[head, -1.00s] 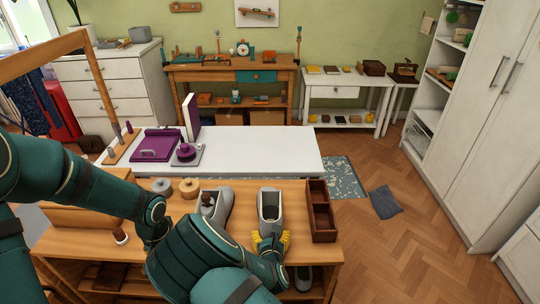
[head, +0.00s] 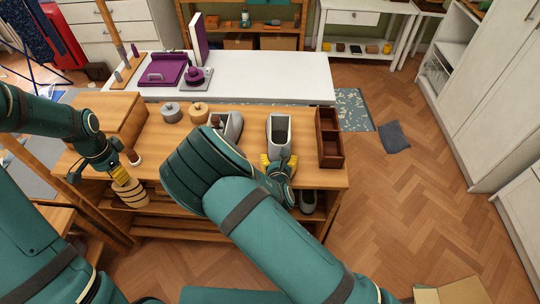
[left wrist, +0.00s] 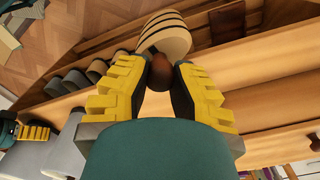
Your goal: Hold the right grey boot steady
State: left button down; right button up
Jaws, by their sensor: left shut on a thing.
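The right grey boot (head: 279,131) stands on the wooden bench top, its dark opening facing up. My right gripper (head: 279,163) has its yellow fingers on either side of the boot's near end and appears closed on it. The left grey boot (head: 234,128) stands beside it, partly hidden by my right arm. My left gripper (head: 119,175) is shut on the round brown handle of a cream, dark-striped brush (head: 131,194), in front of the bench's left part. In the left wrist view the brush's brown handle (left wrist: 160,72) sits between the fingers.
A brown divided box (head: 329,140) stands right of the boot. More shoes (head: 308,200) stand on the shelf below. A white table (head: 270,80) lies behind.

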pick_arm(q)
jog(key=s+a+r+m, duration=0.1)
jog(key=a+r+m, duration=0.25)
jog(key=a, duration=0.35)
jog(key=a+r+m, duration=0.2)
jog(key=a+m, duration=0.2)
jog(key=a, duration=0.3)
jog(key=w+d+r+m, duration=0.5)
jog(key=w+d+r, duration=1.3)
jog(key=r+m, duration=0.2)
jog(key=m, duration=0.7)
send_over(280, 120)
jog(key=s, duration=0.5)
jog(key=f, duration=1.8)
jog(key=shift+s+f, duration=0.1)
jog(key=shift+s, duration=0.15)
jog(key=shift+f, duration=0.25)
